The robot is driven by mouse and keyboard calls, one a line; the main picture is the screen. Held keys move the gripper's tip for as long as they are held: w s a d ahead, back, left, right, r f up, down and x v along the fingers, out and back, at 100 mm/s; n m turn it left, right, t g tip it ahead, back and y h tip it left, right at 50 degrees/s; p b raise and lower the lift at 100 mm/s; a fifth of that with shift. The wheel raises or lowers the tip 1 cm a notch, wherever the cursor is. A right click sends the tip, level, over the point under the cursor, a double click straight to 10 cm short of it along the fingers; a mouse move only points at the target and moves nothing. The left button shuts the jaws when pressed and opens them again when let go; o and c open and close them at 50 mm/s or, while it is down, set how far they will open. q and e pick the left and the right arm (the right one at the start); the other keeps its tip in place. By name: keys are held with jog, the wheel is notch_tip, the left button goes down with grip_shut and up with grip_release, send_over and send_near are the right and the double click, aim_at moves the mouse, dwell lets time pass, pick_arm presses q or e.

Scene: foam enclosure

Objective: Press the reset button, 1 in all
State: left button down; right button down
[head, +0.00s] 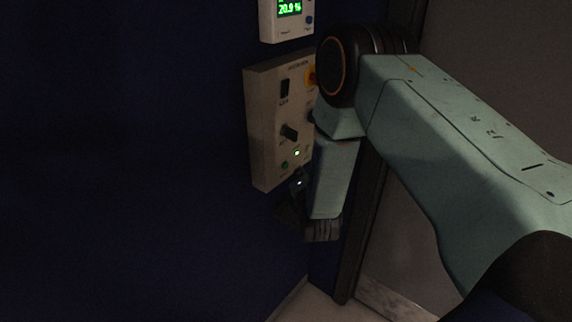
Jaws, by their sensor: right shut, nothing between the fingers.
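A beige control box (264,130) is mounted on the dark blue wall. Its face carries a dark rocker switch (285,88), a dark knob (290,132), a small lit white spot (297,153) and a small green button (284,165) low on the left. The labels are too small to read, so I cannot tell which control is the reset button. My right gripper (290,208) is shut and empty at the box's lower edge, below the green button. I cannot tell if it touches the box. My right arm hides the box's right side. My left gripper is out of view.
A white meter (286,20) with a green display reading 20.9 % hangs above the box. A dark post (362,235) stands right of the box. The space to the left is clear.

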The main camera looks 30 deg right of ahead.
jog(key=s, duration=0.1)
jog(key=s+d+p, duration=0.1)
jog(key=s, duration=0.1)
jog(key=shift+s+d, duration=0.15)
dwell(0.9)
jog(key=s+a+f+m+g+y+b, duration=0.2)
jog(key=s+a+f+m+g+b, duration=0.2)
jog(key=s+f, duration=0.6)
jog(key=s+a+f+m+g+y+b, duration=0.2)
jog(key=s+a+f+m+g+b, duration=0.3)
jog(key=s+f+m, duration=0.4)
jog(key=s+a+f+m+g+y+b, duration=0.2)
jog(key=s+a+f+m+g+b, duration=0.2)
jog(key=s+f, duration=0.6)
jog(key=s+m+g+b, duration=0.1)
jog(key=s+m+b, duration=0.1)
jog(key=s, duration=0.7)
jog(key=shift+a+f+m, duration=0.15)
jog(key=shift+f+m, duration=0.2)
jog(key=shift+m, duration=0.35)
